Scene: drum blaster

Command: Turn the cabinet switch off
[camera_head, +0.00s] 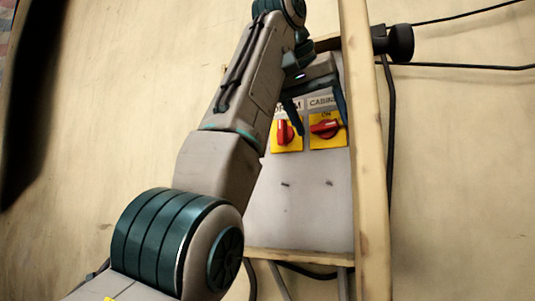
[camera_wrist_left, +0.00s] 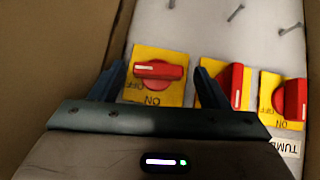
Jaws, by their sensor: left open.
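The cabinet switch is a red knob (camera_head: 325,127) on a yellow plate (camera_head: 328,143), under a label starting "CABIN". Its knob lies sideways, with "ON" above it. In the left wrist view, upside down, the knob (camera_wrist_left: 160,69) has its white mark towards the left, on the side of the partly visible "OFF" lettering. My left gripper (camera_head: 322,127) is open, its fingers coming down from above. In the wrist view its fingertips (camera_wrist_left: 158,68) appear on either side of the knob; I cannot tell whether they touch it. My right gripper is out of view.
A second red switch (camera_head: 285,132), its knob upright, is left of the cabinet switch. A third red switch (camera_wrist_left: 295,98) shows only in the wrist view. A wooden frame (camera_head: 368,200) stands close on the panel's right. Black cables (camera_head: 450,66) run outside it.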

